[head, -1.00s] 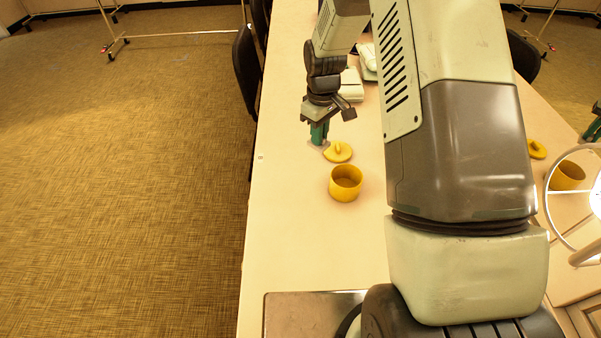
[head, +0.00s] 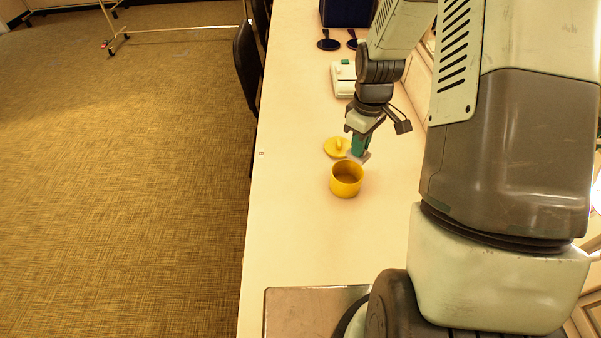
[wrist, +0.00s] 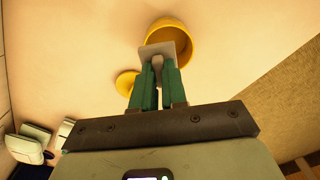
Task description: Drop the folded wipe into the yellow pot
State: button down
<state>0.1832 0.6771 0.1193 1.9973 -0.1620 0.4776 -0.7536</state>
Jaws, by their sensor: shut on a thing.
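The yellow pot (head: 346,188) stands upright and open on the pale counter; it also shows in the wrist view (wrist: 184,32). Its interior looks empty in the head view. My gripper (head: 360,148) is shut on the folded wipe (head: 365,157), a small greyish-white flat piece, held at the fingertips. In the head view the wipe is at the far right side of the pot's rim, above the counter. In the wrist view the wipe (wrist: 155,50) overlaps part of the pot's rim, beyond my green fingers (wrist: 158,78).
A yellow knobbed lid (head: 335,147) lies flat just behind the pot. Farther back are a white device (head: 343,76), two dark round-based items (head: 328,44) and a dark blue box (head: 346,12). The counter left of and in front of the pot is clear.

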jog(key=shift+f, duration=0.4)
jog(key=c, duration=1.1)
grip_release()
jog(key=shift+r, duration=0.1)
notch_tip(320, 180, up, 11)
